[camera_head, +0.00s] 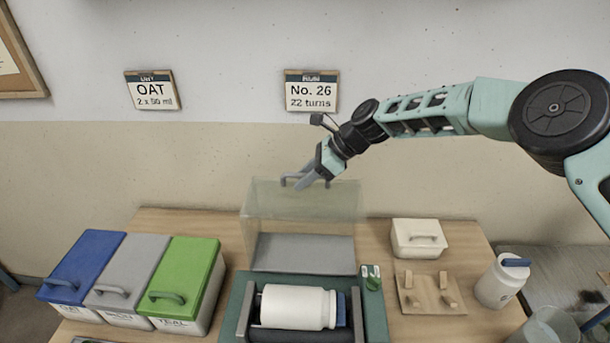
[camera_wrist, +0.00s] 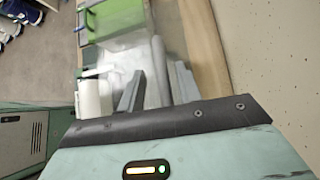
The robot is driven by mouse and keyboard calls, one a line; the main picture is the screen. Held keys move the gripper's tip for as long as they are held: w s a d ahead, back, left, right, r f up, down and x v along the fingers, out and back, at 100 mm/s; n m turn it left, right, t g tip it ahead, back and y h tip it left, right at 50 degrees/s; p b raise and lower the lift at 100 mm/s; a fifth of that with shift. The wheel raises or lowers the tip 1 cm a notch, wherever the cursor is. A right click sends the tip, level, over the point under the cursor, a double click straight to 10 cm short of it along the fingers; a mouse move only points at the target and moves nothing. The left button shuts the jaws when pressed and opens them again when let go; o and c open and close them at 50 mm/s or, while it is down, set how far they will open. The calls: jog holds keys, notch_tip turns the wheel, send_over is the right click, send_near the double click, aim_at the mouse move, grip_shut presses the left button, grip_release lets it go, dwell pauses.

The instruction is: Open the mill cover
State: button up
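The mill cover (camera_head: 262,205) is a clear box with a grey handle (camera_head: 290,178) at its top edge. It stands raised behind the mill (camera_head: 237,305), leaving the white jar (camera_head: 295,306) on the rollers uncovered. My gripper (camera_head: 306,181) is at the cover's top edge, close beside the handle; I cannot tell whether they touch.
Lidded bins in blue (camera_head: 82,262), grey (camera_head: 133,268) and green (camera_head: 185,270) stand at left. A switch box (camera_head: 371,278) is on the mill's right. A white lidded box (camera_head: 418,238), wooden rack (camera_head: 430,295) and blue-handled white jar (camera_head: 498,285) stand at right.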

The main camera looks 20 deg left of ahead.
jog(key=shift+r, duration=0.1)
jog(key=b+v, duration=0.5)
jog(key=v, duration=1.2)
jog(key=shift+d+b, duration=0.15)
jog(key=shift+b, duration=0.2)
jog(key=shift+r, duration=0.1)
jog(key=s+d+f+n+h+b, duration=0.1)
jog(key=s+n+h, duration=0.1)
jog(key=s+n, duration=0.5)
jog(key=s+d+f+n+h+b, duration=0.15)
jog(key=s+n, duration=0.25)
jog(key=s, duration=0.7)
jog(key=s+d+f+n+t+h, duration=0.1)
jog(key=s+d+f+n+h, duration=0.1)
jog(key=s+d+n, duration=0.4)
jog(key=s+d+f+n+t+h, duration=0.1)
jog(key=s+d+f+n, duration=0.3)
jog(key=s+d, duration=0.7)
jog(key=s+n+h+b, duration=0.1)
jog(key=s+n, duration=0.1)
jog(key=s, duration=0.1)
jog(key=shift+d+t, duration=0.35)
jog(key=shift+t, duration=0.05)
